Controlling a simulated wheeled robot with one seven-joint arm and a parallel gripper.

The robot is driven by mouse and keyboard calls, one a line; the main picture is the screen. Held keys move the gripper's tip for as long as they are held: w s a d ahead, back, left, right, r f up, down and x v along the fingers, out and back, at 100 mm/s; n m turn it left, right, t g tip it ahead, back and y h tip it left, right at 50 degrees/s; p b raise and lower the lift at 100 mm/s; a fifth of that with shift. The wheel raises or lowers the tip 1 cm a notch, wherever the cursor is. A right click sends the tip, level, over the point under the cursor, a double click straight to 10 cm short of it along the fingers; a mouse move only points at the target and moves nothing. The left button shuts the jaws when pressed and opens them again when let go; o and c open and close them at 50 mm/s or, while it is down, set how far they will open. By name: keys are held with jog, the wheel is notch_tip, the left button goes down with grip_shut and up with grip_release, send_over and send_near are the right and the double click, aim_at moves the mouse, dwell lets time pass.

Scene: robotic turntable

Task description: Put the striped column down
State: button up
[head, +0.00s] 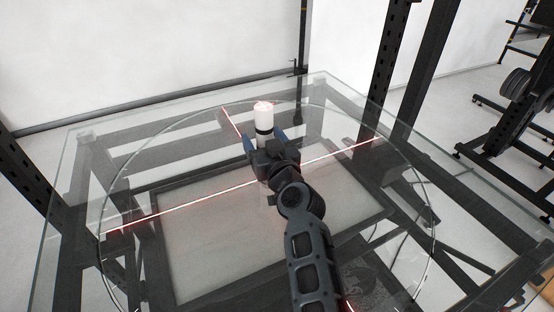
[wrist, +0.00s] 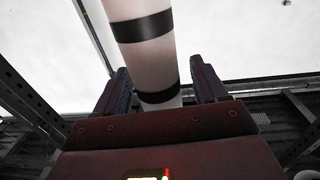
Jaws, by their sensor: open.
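The striped column (head: 264,117) is white with dark bands and stands upright on the glass turntable, with its top lit red. In the wrist view the column (wrist: 150,62) rises between my gripper's two fingers. My gripper (head: 265,140) is open, with one finger on each side of the column. In the wrist view a gap shows between the column and each finger of my gripper (wrist: 162,88). The column's lower part is hidden behind my gripper in the head view.
The glass table (head: 75,180) has a round turntable outline and red laser lines crossing it. Dark metal frame posts (head: 388,60) stand at the back right and at the left. The glass around the column looks clear.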

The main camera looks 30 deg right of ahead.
jog(key=s+b, duration=0.2)
jog(key=s, duration=0.9)
jog(key=shift+a, duration=0.4)
jog(key=shift+s, duration=0.1)
dwell(0.4)
